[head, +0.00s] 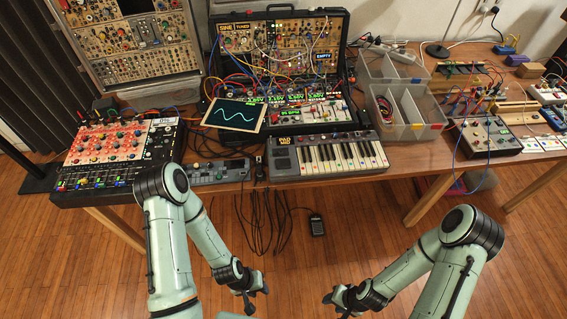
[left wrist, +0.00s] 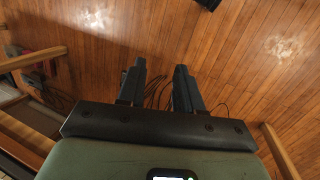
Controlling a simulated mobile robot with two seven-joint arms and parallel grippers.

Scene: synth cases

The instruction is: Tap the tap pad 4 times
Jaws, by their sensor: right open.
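A keyboard (head: 340,157) lies at the table's front edge in the head view. Its left end carries a yellow label that seems to read PAD (head: 285,141), with a dark square pad (head: 282,163) below it; I take this for the tap pad, but the small text is unclear. My left gripper (head: 256,288) is low over the floor in front of the table, well apart from the keyboard. In the left wrist view its two dark fingers (left wrist: 160,82) are apart with nothing between them. My right gripper (head: 330,299) is also low over the floor, open, touching nothing.
A mixer with red panel (head: 112,142), a small dark unit (head: 218,172) and a synth case (head: 283,60) crowd the table (head: 400,168). Grey bins (head: 408,110) stand right of the case. Cables hang off the front edge. A small black box (head: 317,225) lies on the floor.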

